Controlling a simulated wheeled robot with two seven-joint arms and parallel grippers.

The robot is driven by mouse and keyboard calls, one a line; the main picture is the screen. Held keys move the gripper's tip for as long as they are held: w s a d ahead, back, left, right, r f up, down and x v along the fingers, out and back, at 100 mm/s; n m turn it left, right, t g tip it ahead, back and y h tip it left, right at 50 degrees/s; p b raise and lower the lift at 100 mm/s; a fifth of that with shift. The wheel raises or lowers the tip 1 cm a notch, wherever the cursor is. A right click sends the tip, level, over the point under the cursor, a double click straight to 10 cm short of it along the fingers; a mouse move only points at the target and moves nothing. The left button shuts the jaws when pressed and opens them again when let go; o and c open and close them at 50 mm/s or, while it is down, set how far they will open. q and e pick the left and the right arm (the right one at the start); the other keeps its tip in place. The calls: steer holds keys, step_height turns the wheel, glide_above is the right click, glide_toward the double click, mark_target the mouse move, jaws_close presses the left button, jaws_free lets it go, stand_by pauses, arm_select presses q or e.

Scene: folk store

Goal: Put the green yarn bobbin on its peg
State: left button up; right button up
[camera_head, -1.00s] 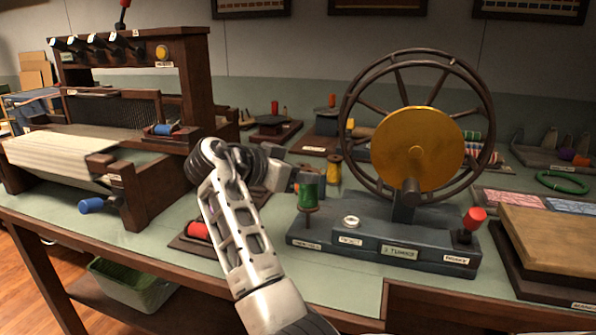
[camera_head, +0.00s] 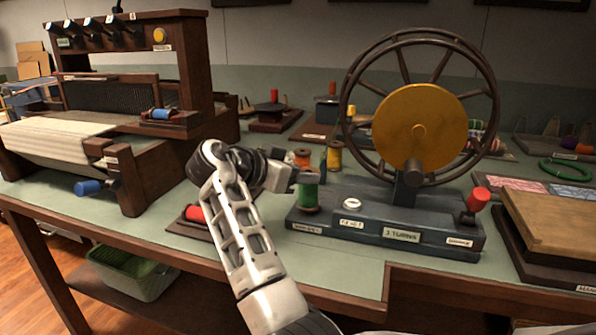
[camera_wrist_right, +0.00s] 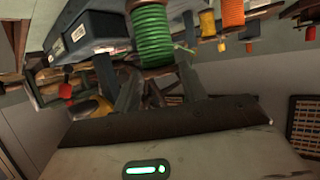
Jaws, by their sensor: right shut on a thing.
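The green yarn bobbin (camera_head: 308,197) is upright at the left end of the dark spinning-wheel base (camera_head: 385,228). Its lower rim appears at or just above the base top; I cannot tell whether it rests there. The peg is hidden by the bobbin. My right gripper (camera_head: 307,178) is shut on the bobbin's upper part. In the right wrist view the green bobbin (camera_wrist_right: 153,38) sits between the finger ends of my right gripper (camera_wrist_right: 155,72). My left gripper is not in view.
The large wheel (camera_head: 419,125) stands just right of the bobbin, with a white knob (camera_head: 352,204) and a red-topped handle (camera_head: 478,200) on the base. Orange (camera_head: 301,158) and yellow (camera_head: 334,156) bobbins stand close behind. A loom (camera_head: 130,110) is at left.

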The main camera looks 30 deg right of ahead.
steer(key=shift+f, duration=0.45)
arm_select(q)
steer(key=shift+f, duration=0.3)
arm_select(e)
steer(key=o, duration=1)
steer(key=shift+o, duration=0.2)
